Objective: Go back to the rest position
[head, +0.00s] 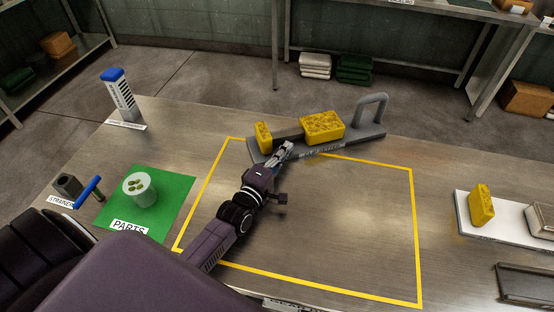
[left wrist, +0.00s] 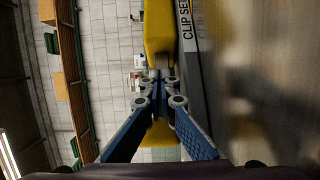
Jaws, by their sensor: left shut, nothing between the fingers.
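My left gripper (head: 284,150) is shut and empty. In the head view its fingertips overlap the front edge of a grey fixture (head: 372,133) with an upright handle loop. A small yellow block (head: 263,137) and a larger yellow block (head: 322,127) sit on this fixture, one on each side of a dark part. In the left wrist view the closed fingers (left wrist: 158,84) lie over yellow surfaces (left wrist: 158,30), beside a grey edge lettered "CLIP SE" (left wrist: 187,25). I cannot tell whether they touch anything. My right gripper is not in view.
A yellow-taped area (head: 413,235) on the metal table is bare apart from my arm. A green mat (head: 172,188) with a pale cup (head: 139,191) lies left. A blue-topped block (head: 120,95) stands behind it. A white tray (head: 470,228) with a yellow block (head: 481,205) is right.

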